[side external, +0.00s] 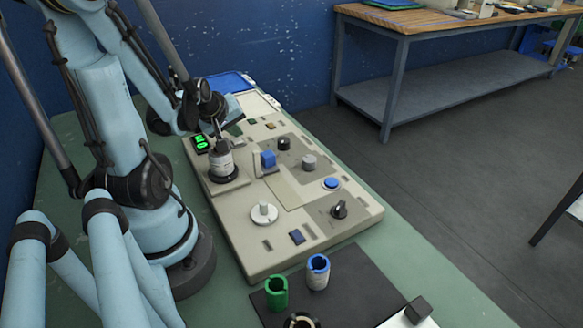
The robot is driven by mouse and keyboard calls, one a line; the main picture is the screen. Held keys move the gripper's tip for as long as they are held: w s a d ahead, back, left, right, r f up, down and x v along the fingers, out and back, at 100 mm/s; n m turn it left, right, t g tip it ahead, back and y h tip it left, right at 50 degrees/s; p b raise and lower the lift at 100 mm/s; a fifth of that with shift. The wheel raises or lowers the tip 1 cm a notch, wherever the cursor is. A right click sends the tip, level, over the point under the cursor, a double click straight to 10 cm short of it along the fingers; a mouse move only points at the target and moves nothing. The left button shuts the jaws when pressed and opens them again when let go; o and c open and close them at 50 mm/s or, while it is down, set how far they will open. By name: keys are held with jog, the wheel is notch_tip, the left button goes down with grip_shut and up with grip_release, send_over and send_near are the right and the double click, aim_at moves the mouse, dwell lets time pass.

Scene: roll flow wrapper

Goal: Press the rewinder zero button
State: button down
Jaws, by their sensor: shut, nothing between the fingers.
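The beige control panel (225,220) lies on the green table under my arm. No label on it is readable, so I cannot tell which control is the rewinder zero button. It carries a round blue button (332,183), a dark blue rectangular button (297,237), and small green (252,121) and amber (271,125) pieces near its far end. My gripper (218,139) is shut and empty at the panel's far left, above or just behind a white and dark cylinder (220,162). The fingertips are small and partly hidden, so contact is unclear.
A lit green display (201,143) is close to my gripper. A blue block (268,159), a grey knob (309,161), black knobs (339,209) and a white dial (264,212) stand up from the panel. Green (276,293) and blue-rimmed (318,272) cups stand in front.

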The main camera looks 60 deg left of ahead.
aim_at(235, 142)
jog(key=shift+s+r, duration=0.25)
jog(key=shift+r, duration=0.15)
jog(key=shift+r, duration=2.5)
jog(key=shift+d, duration=0.1)
jog(key=w+d+r+m+h, duration=0.1)
jog(key=w+d+m+h, duration=0.1)
jog(key=d+m, duration=0.6)
jog(key=w+d+r+m+t+h, duration=0.1)
jog(key=w+d+m, duration=0.3)
jog(key=d+m, duration=0.5)
jog(key=shift+w+d+r+h, duration=0.45)
jog(key=shift+d+h, duration=0.45)
jog(key=shift+d, duration=2.95)
jog(key=shift+s, duration=0.1)
